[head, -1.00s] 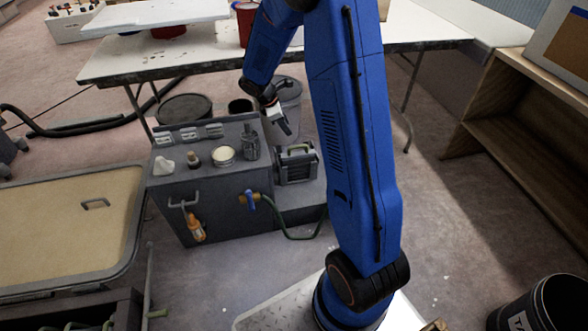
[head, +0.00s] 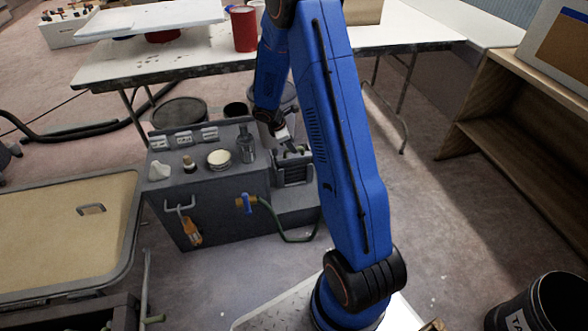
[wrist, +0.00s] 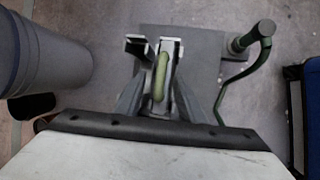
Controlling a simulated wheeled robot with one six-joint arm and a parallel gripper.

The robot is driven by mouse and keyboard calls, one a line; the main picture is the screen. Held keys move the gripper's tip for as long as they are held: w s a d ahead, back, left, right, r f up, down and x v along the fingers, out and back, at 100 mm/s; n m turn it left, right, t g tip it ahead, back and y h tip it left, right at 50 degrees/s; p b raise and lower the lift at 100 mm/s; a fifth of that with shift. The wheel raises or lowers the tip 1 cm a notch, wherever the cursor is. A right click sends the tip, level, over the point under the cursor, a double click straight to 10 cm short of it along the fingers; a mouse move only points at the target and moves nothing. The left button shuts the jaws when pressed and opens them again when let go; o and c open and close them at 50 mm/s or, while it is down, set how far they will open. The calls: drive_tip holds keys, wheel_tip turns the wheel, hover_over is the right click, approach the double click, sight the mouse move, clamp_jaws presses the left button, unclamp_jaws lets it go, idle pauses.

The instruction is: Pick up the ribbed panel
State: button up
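The ribbed panel (head: 293,174) is dark grey and stands upright beside the grey cabinet, on a low grey base. In the wrist view its pale green handle (wrist: 160,77) runs lengthwise between the two fingers. My gripper (head: 287,148) is over the top of the panel, pointing down. In the wrist view my gripper (wrist: 160,98) is open, with one grey finger on each side of the handle; I see no clear contact. The panel's ribbed face is hidden in the wrist view, and my gripper partly covers its top in the head view.
The grey cabinet (head: 215,215) carries a jar, a round tin and switches on top. A green hose (head: 275,224) curves from its blue-handled valve. A grey bin (wrist: 40,55) stands close to the left in the wrist view. A white table (head: 110,72) is behind.

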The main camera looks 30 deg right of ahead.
drive_tip(key=x, duration=0.5)
clamp_jaws()
